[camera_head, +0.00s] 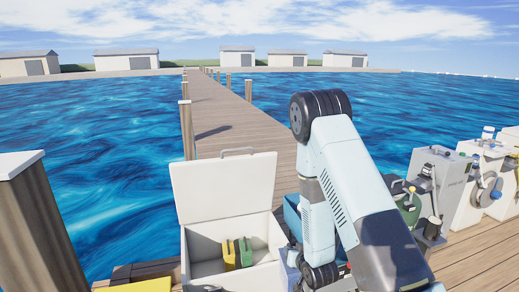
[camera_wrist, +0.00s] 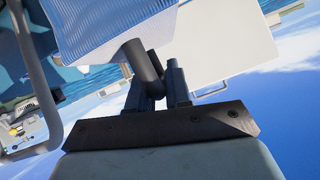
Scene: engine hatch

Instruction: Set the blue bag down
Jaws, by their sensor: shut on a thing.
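The blue bag (camera_wrist: 110,25) fills the upper part of the wrist view, with a pale ribbed side and a dark grey handle. My gripper (camera_wrist: 165,82) is shut on that handle, and the bag hangs from it. The bag's far end is cut off by the frame, so I cannot tell if it touches anything. In the head view my arm hides the gripper. Blue surfaces (camera_head: 292,217) show just left of my arm there, but I cannot tell if they are the bag.
An open white box (camera_head: 205,247) with its lid raised stands left of my arm, holding a yellow item (camera_head: 229,254) and a green item (camera_head: 245,251). Grey machinery (camera_head: 450,185) stands at the right. A wooden pier (camera_head: 225,115) runs away between water, with posts along it.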

